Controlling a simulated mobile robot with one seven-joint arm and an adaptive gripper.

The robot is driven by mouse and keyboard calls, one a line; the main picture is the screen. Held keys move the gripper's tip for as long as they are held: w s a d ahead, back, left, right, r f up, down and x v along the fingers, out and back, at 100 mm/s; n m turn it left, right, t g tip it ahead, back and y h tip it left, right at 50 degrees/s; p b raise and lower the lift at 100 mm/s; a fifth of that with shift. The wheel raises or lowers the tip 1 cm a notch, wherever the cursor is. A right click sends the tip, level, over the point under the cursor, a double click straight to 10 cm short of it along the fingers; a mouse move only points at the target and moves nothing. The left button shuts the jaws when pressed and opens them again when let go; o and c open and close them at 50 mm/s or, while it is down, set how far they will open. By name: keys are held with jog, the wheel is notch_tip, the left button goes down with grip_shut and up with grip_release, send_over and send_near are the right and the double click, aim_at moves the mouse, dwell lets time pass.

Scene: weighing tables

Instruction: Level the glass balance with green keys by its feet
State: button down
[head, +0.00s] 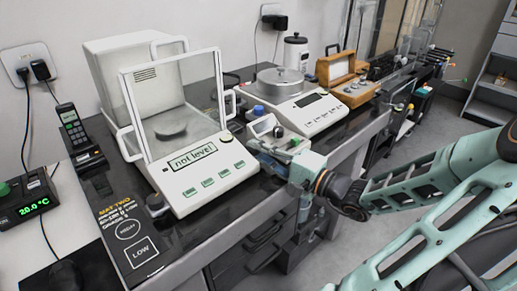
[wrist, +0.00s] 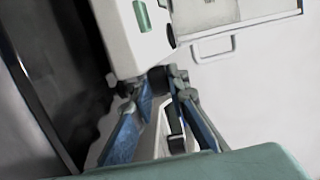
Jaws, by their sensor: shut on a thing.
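The glass balance with green keys (head: 213,177) stands on the dark table, and its display (head: 193,158) reads "not level". A small round disc (head: 226,136) sits on its front right corner; its bubble is too small to read. A dark front left foot knob (head: 155,204) shows at its corner. In the wrist view the balance's white corner (wrist: 128,40) overhangs a dark foot (wrist: 158,78). My gripper (wrist: 157,82) is shut on this foot, with a blue-grey finger on each side. In the head view my gripper (head: 265,150) reaches in at the balance's right side.
A second balance with a round pan (head: 285,98) and a wooden box (head: 337,68) stand further right. A handset (head: 75,130) and a thermometer display (head: 33,207) are at left.

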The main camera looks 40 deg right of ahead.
jog(key=shift+a+r+m+h, duration=0.15)
jog(key=shift+m+h, duration=0.65)
jog(key=shift+h, duration=0.4)
jog(key=c, duration=1.9)
grip_release()
